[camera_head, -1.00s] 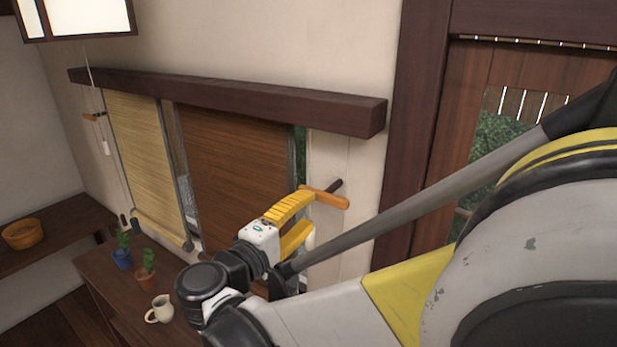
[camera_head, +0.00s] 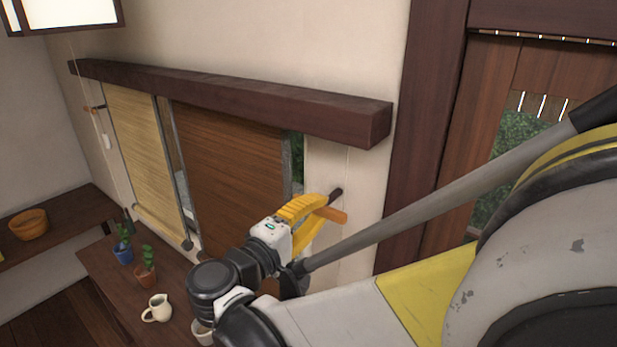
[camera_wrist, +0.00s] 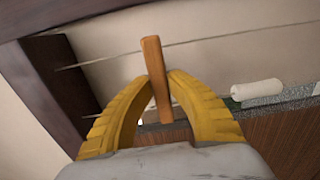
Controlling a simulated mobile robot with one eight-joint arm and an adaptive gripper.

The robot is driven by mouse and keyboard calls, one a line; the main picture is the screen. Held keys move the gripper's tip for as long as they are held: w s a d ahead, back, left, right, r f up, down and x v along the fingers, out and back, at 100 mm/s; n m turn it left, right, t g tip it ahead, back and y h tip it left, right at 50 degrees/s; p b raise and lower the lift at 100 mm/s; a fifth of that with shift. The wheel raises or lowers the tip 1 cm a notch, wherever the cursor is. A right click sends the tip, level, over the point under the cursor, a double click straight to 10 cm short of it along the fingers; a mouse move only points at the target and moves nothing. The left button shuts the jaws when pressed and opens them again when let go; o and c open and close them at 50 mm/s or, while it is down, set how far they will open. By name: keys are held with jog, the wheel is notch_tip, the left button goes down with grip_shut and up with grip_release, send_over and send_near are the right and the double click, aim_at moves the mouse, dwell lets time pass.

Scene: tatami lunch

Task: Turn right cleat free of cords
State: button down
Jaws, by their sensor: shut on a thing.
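The right cleat (camera_head: 334,215) is an orange-brown wooden bar on a short dark peg on the wall, right of the brown blind. My gripper (camera_head: 323,207) has its yellow fingers closed around the bar. In the wrist view the cleat (camera_wrist: 152,62) stands nearly upright between the fingertips of my gripper (camera_wrist: 158,82), its upper end sticking out past them. A thin cord (camera_wrist: 215,37) runs across the wall and passes behind the cleat. No cord wraps are visible on the bar; the peg is hidden in the wrist view.
A white cylindrical pull (camera_wrist: 257,89) is near the cleat. The brown blind (camera_head: 225,160) hangs to its left under a dark beam (camera_head: 240,105). A cream pitcher (camera_head: 158,308) and potted plants (camera_head: 146,275) stand on the low table. The left cleat (camera_head: 95,108) is far off.

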jog(key=n+b, duration=0.2)
jog(key=n, duration=0.2)
jog(key=shift+n, duration=0.4)
jog(key=n+b, duration=0.2)
jog(key=n, duration=0.2)
jog(key=n+b, duration=0.1)
jog(key=n, duration=0.4)
jog(key=shift+n+b, duration=0.5)
jog(key=shift+n, duration=1.5)
jog(key=shift+r, duration=0.1)
jog(key=c, duration=1.3)
grip_release()
jog(key=shift+w+d, duration=0.1)
jog(key=shift+w, duration=0.05)
